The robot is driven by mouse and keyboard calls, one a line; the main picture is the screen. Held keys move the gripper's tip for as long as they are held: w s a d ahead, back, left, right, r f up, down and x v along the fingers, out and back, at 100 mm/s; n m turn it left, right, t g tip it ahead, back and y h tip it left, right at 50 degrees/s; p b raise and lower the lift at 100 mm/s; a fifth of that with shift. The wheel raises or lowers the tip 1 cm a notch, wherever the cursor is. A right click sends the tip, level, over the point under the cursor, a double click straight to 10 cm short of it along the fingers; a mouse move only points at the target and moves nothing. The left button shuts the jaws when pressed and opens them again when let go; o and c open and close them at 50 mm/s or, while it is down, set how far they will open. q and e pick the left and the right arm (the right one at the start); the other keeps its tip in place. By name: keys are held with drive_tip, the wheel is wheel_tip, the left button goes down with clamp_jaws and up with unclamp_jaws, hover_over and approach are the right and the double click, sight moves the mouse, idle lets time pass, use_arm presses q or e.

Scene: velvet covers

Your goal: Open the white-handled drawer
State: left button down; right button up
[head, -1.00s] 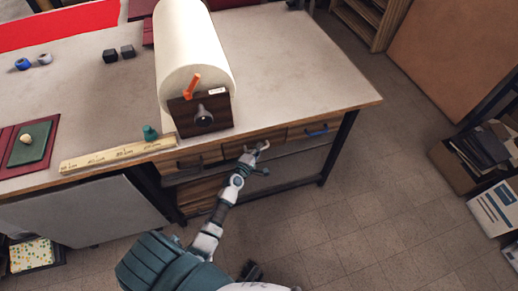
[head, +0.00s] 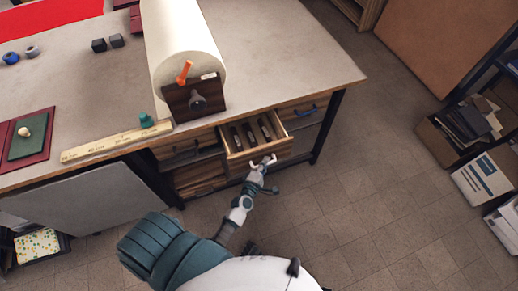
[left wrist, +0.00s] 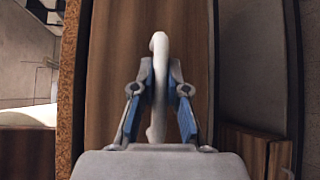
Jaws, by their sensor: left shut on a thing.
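The white-handled drawer (head: 232,153) is the middle one under the workbench in the head view. It stands pulled out, with several dark items (head: 250,134) lying in it. Its white handle (left wrist: 160,60) shows upright in the left wrist view, against the wooden drawer front (left wrist: 115,60). My left gripper (head: 262,163) is at the drawer front in the head view. In the left wrist view its blue-padded fingers (left wrist: 160,100) are shut on the handle, one on each side. My right gripper is not in view.
The workbench (head: 290,60) carries a large paper roll (head: 185,45), a wooden ruler (head: 105,146) and a teal object (head: 146,120). A blue-handled drawer (head: 303,110) is to the right. The floor (head: 370,200) in front and to the right is clear. A cardboard box (head: 450,140) stands at the right.

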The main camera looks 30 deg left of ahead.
use_arm(q)
drive_tip(key=s+d, duration=0.6)
drive_tip(key=d, duration=0.1)
drive_tip(key=shift+s+d+f+p, duration=0.15)
drive_tip(key=shift+s+p, duration=0.05)
drive_tip(key=shift+p, duration=0.15)
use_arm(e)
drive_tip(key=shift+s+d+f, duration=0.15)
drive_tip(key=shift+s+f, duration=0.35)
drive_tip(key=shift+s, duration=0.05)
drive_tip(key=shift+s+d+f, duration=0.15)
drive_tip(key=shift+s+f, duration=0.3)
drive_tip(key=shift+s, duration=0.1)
use_arm(q)
drive_tip(key=c, duration=1.4)
unclamp_jaws()
drive_tip(key=shift+c, duration=0.2)
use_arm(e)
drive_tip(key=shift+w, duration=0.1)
